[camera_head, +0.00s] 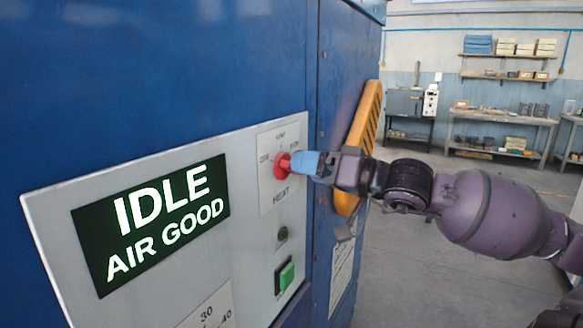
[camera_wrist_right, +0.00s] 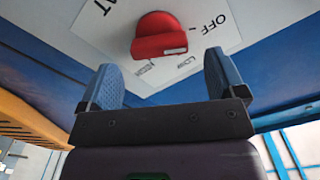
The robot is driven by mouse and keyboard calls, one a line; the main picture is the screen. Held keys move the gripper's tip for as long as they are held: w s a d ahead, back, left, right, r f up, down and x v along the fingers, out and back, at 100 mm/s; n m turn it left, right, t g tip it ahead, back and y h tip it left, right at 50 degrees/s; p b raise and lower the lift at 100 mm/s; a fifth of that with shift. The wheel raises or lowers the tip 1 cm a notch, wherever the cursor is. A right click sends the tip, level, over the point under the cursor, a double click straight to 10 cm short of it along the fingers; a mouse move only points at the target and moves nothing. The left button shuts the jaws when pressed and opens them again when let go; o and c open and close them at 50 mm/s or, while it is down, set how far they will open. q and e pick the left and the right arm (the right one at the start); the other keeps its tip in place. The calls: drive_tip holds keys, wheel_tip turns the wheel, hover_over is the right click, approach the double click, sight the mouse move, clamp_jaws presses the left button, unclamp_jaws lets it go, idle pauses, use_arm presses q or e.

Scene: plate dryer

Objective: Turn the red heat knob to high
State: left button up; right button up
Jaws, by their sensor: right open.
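In the right wrist view the knob (camera_wrist_right: 160,37) lies ahead between the two spread blue fingers (camera_wrist_right: 161,80), which are open with a gap on each side. A light bar on the knob's face is visible there; its exact setting is hard to tell. My left gripper is not in view.
The panel (camera_head: 245,270) has a display (camera_head: 152,222) reading IDLE, AIR GOOD and a green button (camera_head: 286,277) below the knob. A yellow slotted handle (camera_head: 362,140) stands out behind my right gripper. Open floor lies to the right, with benches (camera_head: 505,119) at the back.

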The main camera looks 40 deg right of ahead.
drive_tip(key=shift+b+x, duration=0.45)
drive_tip(key=shift+x, duration=1.8)
drive_tip(key=c, duration=0.9)
